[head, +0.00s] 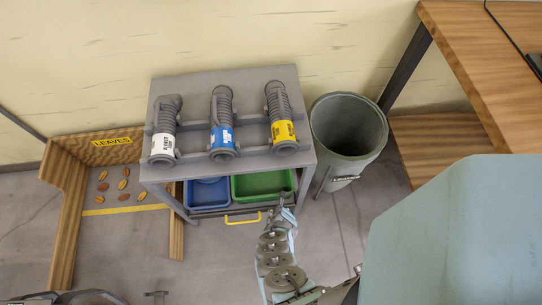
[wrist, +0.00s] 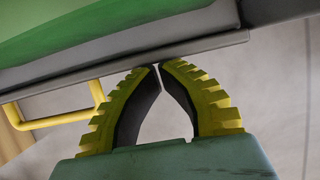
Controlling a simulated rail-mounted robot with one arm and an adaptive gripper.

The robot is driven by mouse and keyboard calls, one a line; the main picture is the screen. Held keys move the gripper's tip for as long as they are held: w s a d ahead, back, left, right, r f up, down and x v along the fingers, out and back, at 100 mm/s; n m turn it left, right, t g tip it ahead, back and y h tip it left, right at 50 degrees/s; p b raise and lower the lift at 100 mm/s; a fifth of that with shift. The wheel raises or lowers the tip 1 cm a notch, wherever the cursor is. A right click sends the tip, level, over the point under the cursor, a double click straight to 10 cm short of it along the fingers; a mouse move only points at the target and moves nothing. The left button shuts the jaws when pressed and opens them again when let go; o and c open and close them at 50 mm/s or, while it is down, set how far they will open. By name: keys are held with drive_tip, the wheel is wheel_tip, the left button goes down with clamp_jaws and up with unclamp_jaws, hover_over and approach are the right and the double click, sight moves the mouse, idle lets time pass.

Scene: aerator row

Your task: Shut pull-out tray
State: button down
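The pull-out tray (head: 263,212) sits low in the grey stand and sticks out past the front edge of its top. It has a yellow handle (head: 242,218) on its front. A blue bin (head: 208,194) and a green bin (head: 262,184) stand in it. My gripper (head: 284,200) is at the right part of the tray front. In the wrist view, my gripper (wrist: 159,65) has its yellow-ridged fingertips together with nothing between them. They are at the grey tray front (wrist: 130,65), seemingly touching it, right of the yellow handle (wrist: 60,119).
The grey stand (head: 225,85) carries several ridged cylinders with white, blue and yellow labels. A grey-green waste bin (head: 348,125) stands close on the right. A wooden leaves enclosure (head: 70,190) is on the left. A wooden table (head: 490,60) is at the right.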

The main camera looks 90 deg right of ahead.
drive_tip(key=shift+s, duration=0.15)
drive_tip(key=shift+r, duration=0.1)
drive_tip(key=a+r+p, duration=0.7)
drive_tip(key=r+p, duration=0.2)
drive_tip(key=p, duration=0.5)
drive_tip(key=shift+s+a+p, duration=0.3)
drive_tip(key=shift+s+p, duration=0.1)
drive_tip(key=shift+s, duration=0.05)
idle(0.3)
